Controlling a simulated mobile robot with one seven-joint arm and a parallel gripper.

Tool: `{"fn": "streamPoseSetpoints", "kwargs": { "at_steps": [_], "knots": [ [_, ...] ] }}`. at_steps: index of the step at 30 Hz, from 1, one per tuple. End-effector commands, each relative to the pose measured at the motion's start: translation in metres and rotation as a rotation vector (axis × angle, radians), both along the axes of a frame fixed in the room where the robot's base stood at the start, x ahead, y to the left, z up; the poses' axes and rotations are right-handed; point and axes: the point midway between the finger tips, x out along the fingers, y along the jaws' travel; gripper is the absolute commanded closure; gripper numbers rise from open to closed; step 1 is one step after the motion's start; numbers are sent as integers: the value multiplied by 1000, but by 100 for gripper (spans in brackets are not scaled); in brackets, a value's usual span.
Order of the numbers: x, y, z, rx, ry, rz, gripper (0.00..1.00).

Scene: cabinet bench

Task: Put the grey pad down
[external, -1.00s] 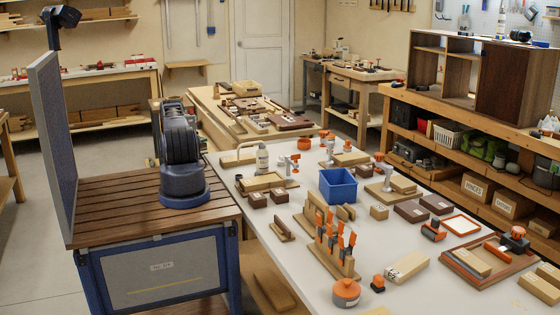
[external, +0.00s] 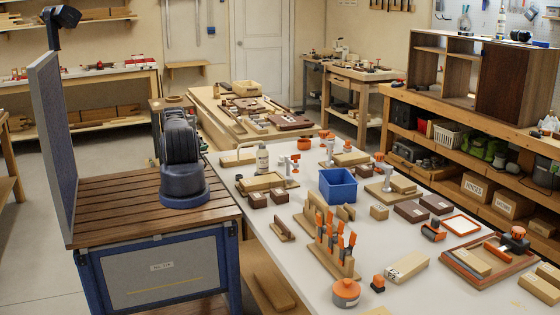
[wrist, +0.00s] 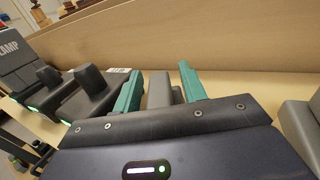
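In the wrist view, my gripper (wrist: 160,72) has two teal fingers set well apart. A grey block (wrist: 160,90), which looks like the grey pad, stands between and beyond them. A narrow strip of pale surface shows between it and the left finger, and it seems clear of the right finger too. Its lower part is hidden by my gripper body, so I cannot see what it rests on. In the external view my gripper and the pad are hidden behind my arm.
In the wrist view, dark clamp-like tools (wrist: 90,92) and a dark "CLAMP" box (wrist: 22,65) stand at left. Another grey piece (wrist: 302,125) is at right. A wooden board (wrist: 230,40) closes the back. The white table (external: 300,255) is crowded.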

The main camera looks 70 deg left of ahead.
Motion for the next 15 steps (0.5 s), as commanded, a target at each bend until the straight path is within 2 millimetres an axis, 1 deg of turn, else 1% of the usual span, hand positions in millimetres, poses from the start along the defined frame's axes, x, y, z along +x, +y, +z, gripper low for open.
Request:
{"fn": "streamPoseSetpoints", "kwargs": {
  "at_steps": [6,11,15],
  "knots": [
    [0,0,4,1,0,-1,58],
    [-20,-6,3,-1,1,3,58],
    [-45,-17,4,-1,-1,4,58]
  ]
}}
